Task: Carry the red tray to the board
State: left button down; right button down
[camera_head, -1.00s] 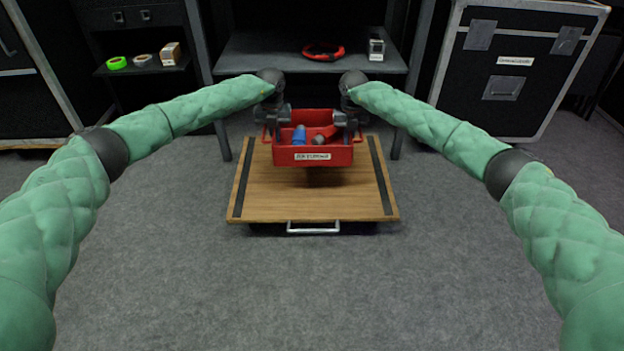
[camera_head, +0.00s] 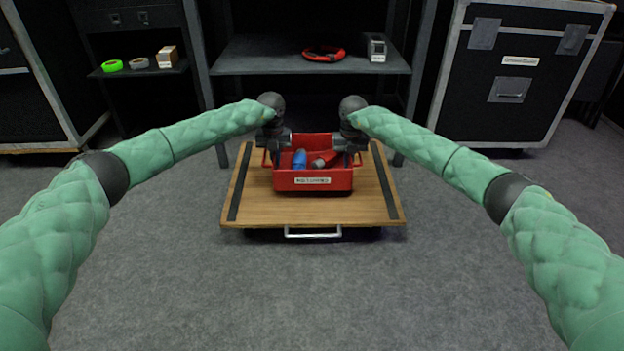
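The red tray (camera_head: 312,181) has a white label on its front and holds a blue item (camera_head: 299,159) and a red-grey item (camera_head: 325,158). It is level over the middle of the wooden board (camera_head: 300,213), very low; I cannot tell whether its underside touches the wood. My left gripper (camera_head: 273,157) is shut on the tray's left side handle. My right gripper (camera_head: 353,157) is shut on its right side handle. The fingertips are small and dark here. The board has two black strips and a silver front handle (camera_head: 313,234).
A grey shelf (camera_head: 260,60) behind the board holds a red ring-shaped coil (camera_head: 323,54) and a small grey box (camera_head: 376,46). A black case (camera_head: 515,75) stands at the right. A lower left shelf holds tape rolls (camera_head: 112,65). The carpet in front is clear.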

pick_arm(q)
jog(key=shift+a+f, duration=0.2)
pick_arm(e)
jog(key=shift+d+f, duration=0.15)
